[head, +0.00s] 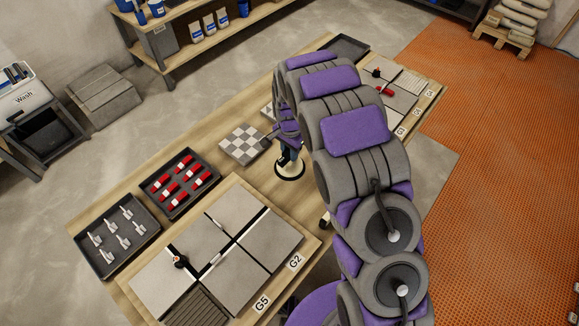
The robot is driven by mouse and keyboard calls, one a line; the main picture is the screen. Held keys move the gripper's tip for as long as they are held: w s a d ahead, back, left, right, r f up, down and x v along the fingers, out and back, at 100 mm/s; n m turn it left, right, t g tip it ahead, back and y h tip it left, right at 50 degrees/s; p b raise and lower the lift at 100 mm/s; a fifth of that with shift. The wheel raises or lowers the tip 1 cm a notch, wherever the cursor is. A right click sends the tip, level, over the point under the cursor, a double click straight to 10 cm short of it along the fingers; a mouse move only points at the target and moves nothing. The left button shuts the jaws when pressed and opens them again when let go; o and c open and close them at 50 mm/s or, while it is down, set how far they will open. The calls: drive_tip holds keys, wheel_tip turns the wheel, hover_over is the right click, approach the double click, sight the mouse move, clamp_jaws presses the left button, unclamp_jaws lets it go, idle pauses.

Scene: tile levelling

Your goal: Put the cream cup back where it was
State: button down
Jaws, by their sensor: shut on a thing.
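The cream cup (289,176) shows as a round piece with a pale rim and a dark upper part, just below my gripper (288,151). My gripper is shut on its dark upper part, at the middle of the wooden table. The cup is right of the grey-and-white checkered tile sheet (240,144). I cannot tell whether its rim touches the table or hangs slightly above it. My arm hides the table to the right of the cup.
A tray of red pieces (155,200) and a tray of grey clips (82,237) lie at the left. A tile board (313,246) labelled G2 and G5 is in front. Another tiled board (430,97) and a dark tray (346,46) are at the far end.

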sight(291, 163)
wheel_tip(291, 163, down, 3)
drive_tip(key=shift+a+f, duration=0.1)
drive_tip(key=shift+f, duration=0.05)
drive_tip(key=f, duration=0.1)
drive_tip(key=f+b, duration=0.1)
drive_tip(key=f, duration=0.1)
drive_tip(key=shift+d+f, duration=0.2)
drive_tip(key=shift+d, duration=0.2)
drive_tip(key=shift+f, duration=0.35)
drive_tip(key=shift+a, duration=0.15)
drive_tip(key=shift+a, duration=0.1)
drive_tip(key=c, duration=1.3)
unclamp_jaws()
drive_tip(key=shift+c, duration=0.2)
drive_tip(key=o, duration=0.5)
drive_tip(key=shift+c, duration=0.2)
drive_tip(key=shift+r, duration=0.1)
